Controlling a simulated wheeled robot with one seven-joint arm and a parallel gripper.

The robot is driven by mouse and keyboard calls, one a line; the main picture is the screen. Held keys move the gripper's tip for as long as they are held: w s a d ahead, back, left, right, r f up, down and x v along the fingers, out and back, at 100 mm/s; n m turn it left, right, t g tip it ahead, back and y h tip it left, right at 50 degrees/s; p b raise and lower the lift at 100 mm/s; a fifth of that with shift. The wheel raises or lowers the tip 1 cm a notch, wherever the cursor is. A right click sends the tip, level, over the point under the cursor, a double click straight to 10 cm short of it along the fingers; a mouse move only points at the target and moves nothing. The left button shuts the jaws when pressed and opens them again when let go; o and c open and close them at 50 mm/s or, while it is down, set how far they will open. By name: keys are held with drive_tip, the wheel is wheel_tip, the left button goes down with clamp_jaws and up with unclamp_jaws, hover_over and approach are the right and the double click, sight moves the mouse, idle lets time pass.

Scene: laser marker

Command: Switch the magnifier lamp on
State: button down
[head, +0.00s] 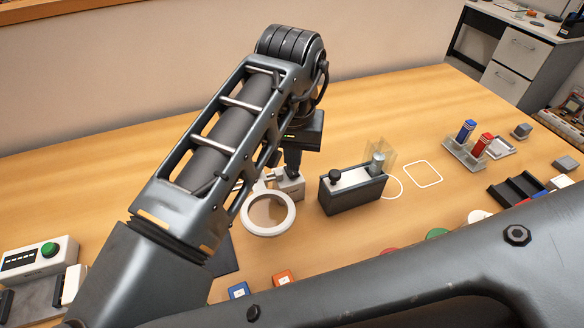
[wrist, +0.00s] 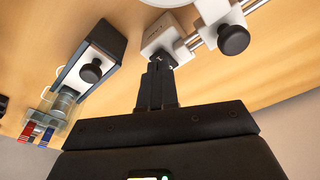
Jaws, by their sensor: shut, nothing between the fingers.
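The magnifier lamp has a white ring (head: 246,215) around a lens and a pale base block (head: 291,190) behind it on the table. In the wrist view, its base block (wrist: 160,33) is at the top middle, with a metal rod and a black knob (wrist: 233,40) to the right. Only a bit of the ring shows at the top edge. My gripper (head: 292,172) is shut and empty, with its fingers above the base block in the head view. In the wrist view, the fingertips (wrist: 160,62) overlap the base's edge; I cannot tell whether they touch. No switch or light is clearly visible.
A dark box with a black knob and glass-shielded post (head: 352,193) stands right of the lamp. A panel with a green button (head: 40,255) is at left. Coloured blocks lie in front. The back of the table is clear.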

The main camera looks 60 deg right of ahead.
drive_tip(key=shift+f, duration=0.8)
idle(0.4)
drive_tip(key=shift+r, duration=0.1)
wheel_tip(320, 180, up, 2)
drive_tip(key=p, duration=0.4)
drive_tip(key=shift+r+p, duration=0.25)
drive_tip(key=shift+p, duration=0.05)
drive_tip(key=shift+r+p, duration=0.3)
drive_tip(key=shift+r, duration=1.85)
